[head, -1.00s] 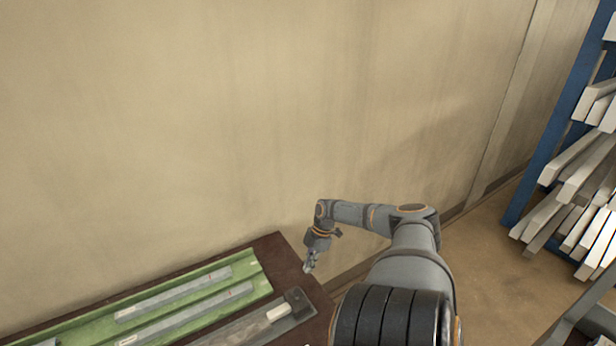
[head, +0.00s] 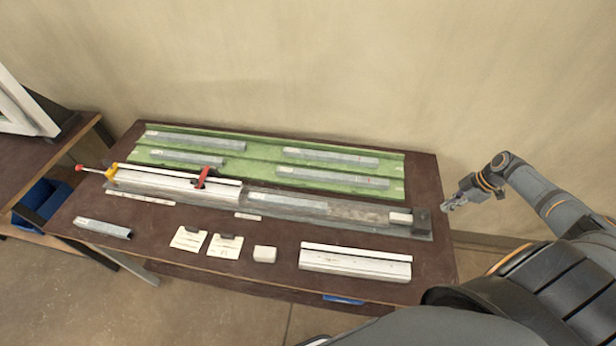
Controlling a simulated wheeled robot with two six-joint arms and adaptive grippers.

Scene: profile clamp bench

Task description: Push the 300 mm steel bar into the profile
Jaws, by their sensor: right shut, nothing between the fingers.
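A white profile (head: 178,186) lies in the long grey fixture (head: 370,229) on the bench, with a red clamp (head: 203,176) over it. A grey steel bar (head: 287,203) lies in the fixture in line with the profile, at its right end. I cannot tell whether part of the bar is inside, and its length marking is too small to read. A small white block (head: 400,217) sits by the dark end stop (head: 421,222) at the fixture's right end. My right gripper (head: 449,205) is shut and empty, just right of that stop. My left gripper is out of view.
A green tray (head: 265,165) with several steel bars lies behind the fixture. In front are a short grey piece (head: 103,228), two cards (head: 188,239), a white block (head: 265,254) and another white profile (head: 355,261). A yellow-red toggle (head: 108,174) is at the fixture's left end.

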